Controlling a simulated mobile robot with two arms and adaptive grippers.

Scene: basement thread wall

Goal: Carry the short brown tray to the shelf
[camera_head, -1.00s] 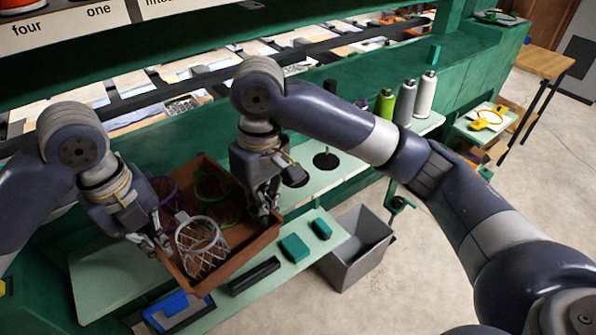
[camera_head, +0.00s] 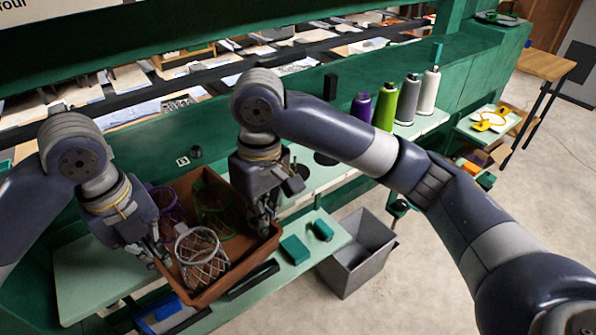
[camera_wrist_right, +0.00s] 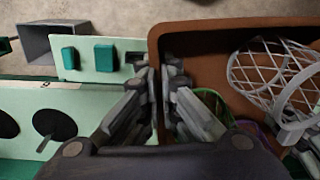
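The short brown tray (camera_head: 228,287) is in the middle left of the head view, above a pale green shelf board. It carries wire baskets: a white one (camera_head: 201,262), a green one (camera_head: 214,205) and a purple one. My left gripper (camera_head: 158,252) is at the tray's left wall and appears closed on it, though its fingertips are partly hidden. My right gripper (camera_head: 264,226) is at the right wall. In the right wrist view its fingers (camera_wrist_right: 160,80) straddle the tray's wall (camera_wrist_right: 154,60) and look shut on it. Whether the tray touches the board below cannot be told.
Two teal blocks (camera_head: 295,249) and a dark bar lie on the pale green board (camera_head: 332,237) near the tray. A grey bin (camera_head: 352,268) stands on the floor at right. Thread spools (camera_head: 408,100) stand on another pale green shelf. Floor at far right is open.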

